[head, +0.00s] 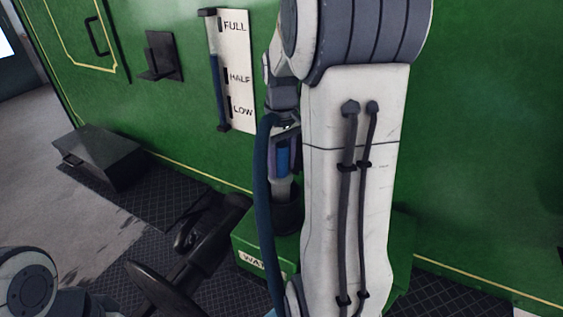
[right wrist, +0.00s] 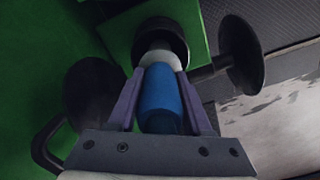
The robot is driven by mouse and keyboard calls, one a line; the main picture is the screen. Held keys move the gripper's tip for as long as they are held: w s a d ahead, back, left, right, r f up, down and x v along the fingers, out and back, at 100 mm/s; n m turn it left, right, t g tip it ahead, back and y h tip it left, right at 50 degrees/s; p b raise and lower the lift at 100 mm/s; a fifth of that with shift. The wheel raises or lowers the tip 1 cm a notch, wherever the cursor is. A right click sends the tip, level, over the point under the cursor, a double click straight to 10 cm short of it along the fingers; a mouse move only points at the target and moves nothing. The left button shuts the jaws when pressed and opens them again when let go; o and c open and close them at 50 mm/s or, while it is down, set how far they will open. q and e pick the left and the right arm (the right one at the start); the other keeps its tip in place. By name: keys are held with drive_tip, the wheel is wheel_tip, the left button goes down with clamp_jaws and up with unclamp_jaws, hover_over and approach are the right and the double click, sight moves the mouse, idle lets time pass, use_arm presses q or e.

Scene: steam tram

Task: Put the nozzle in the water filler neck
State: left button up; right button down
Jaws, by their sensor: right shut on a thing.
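My right gripper (head: 283,155) is shut on the blue nozzle (head: 282,157). In the right wrist view, the two purple-grey fingers (right wrist: 158,95) clamp the sides of the blue nozzle body (right wrist: 160,97). The nozzle points down, and its pale grey front part meets the round black filler neck (head: 288,216) on the green water box (head: 262,236). In the right wrist view the pale part runs into the ring of the black neck (right wrist: 163,28); how deep the tip sits is hidden. A dark blue hose (head: 262,195) hangs beside my arm. My left gripper is out of view.
A black handwheel and pipe (head: 170,280) stand left of the box; the wheel also shows in the right wrist view (right wrist: 240,55). A level gauge (head: 232,75) is on the green wall behind. A black step (head: 98,157) stands at the left.

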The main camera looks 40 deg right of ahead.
sight(282, 144)
drive_tip(key=shift+f+b, duration=0.75)
drive_tip(key=shift+f, duration=0.45)
drive_tip(key=shift+c, duration=1.3)
unclamp_jaws()
wheel_tip(282, 144, up, 10)
drive_tip(key=shift+r+b, duration=0.25)
drive_tip(key=shift+b, duration=0.25)
